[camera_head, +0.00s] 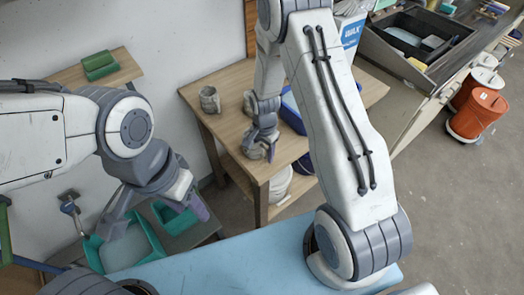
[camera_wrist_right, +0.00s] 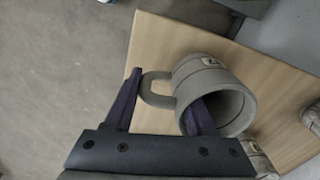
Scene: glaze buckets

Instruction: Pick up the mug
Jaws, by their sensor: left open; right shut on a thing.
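The grey mug (camera_wrist_right: 212,88) lies in front of my right gripper (camera_wrist_right: 160,98) in the right wrist view, its round opening turned toward the camera. Its handle is between the two purple fingers. One finger overlaps the opening, and the other is outside beyond the handle. My right gripper is shut on the mug. In the head view my right gripper (camera_head: 264,146) is low over the wooden table (camera_head: 228,84), and the held mug is hard to make out there. My left gripper (camera_head: 155,208) is open and empty, near teal trays at the left.
Another grey mug (camera_head: 209,99) stands at the table's left, and a grey vessel (camera_head: 249,103) is partly behind my right arm. A blue bin (camera_head: 292,113) is beside that arm. Teal trays (camera_head: 124,246) are low at left. Orange buckets (camera_head: 478,112) stand on the floor at right.

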